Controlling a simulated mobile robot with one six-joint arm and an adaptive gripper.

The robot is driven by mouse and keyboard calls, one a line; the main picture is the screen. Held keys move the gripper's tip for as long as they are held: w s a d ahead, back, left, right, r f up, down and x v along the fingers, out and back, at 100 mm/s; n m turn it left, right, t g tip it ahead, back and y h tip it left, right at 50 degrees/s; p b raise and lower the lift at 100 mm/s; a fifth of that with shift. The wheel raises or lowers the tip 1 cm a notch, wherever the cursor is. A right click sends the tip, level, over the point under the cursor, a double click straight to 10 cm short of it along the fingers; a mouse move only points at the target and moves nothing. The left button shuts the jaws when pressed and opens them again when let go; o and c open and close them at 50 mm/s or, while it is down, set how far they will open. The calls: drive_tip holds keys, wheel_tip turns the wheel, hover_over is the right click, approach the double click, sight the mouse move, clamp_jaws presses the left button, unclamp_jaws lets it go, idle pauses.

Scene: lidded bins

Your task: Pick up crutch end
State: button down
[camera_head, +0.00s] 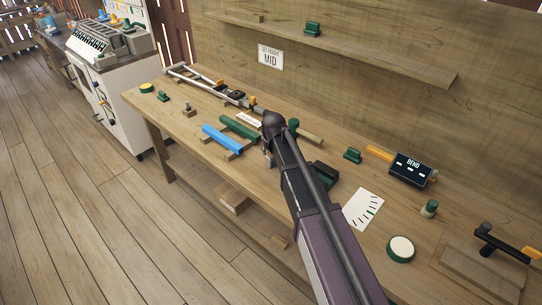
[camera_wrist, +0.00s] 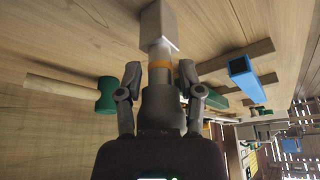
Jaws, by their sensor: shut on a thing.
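My gripper (camera_wrist: 160,72) is shut on the crutch end (camera_wrist: 163,104) in the wrist view. It is a grey round piece between the two fingers. A pale tube with an orange band (camera_wrist: 159,63) and a pale block (camera_wrist: 160,24) lie in line beyond it; whether they join it is unclear. In the head view my gripper (camera_head: 269,152) is low over the middle of the workbench (camera_head: 182,125), and my arm hides most of the held piece. A crutch frame (camera_head: 205,81) of grey tubes lies at the bench's far left.
A green-headed mallet (camera_head: 293,125) lies close beside my gripper. A blue bar (camera_head: 220,140) and a green bar (camera_head: 240,127) lie left of it. A shelf (camera_head: 350,50) hangs above.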

drive_tip(key=shift+r, duration=0.1)
wheel_tip(320, 180, up, 3)
drive_tip(key=p, duration=0.3)
drive_tip(key=shift+r, duration=0.15)
drive_tip(key=s+d+p, duration=0.1)
drive_tip(key=s+d, duration=0.2)
drive_tip(key=s, duration=0.4)
drive_tip(key=s+d+r+p, duration=0.1)
drive_tip(key=s+d, duration=0.2)
drive_tip(key=s, duration=0.4)
drive_tip(key=shift+s+r, duration=0.25)
drive_tip(key=shift+s, duration=0.15)
drive_tip(key=shift+a, duration=0.1)
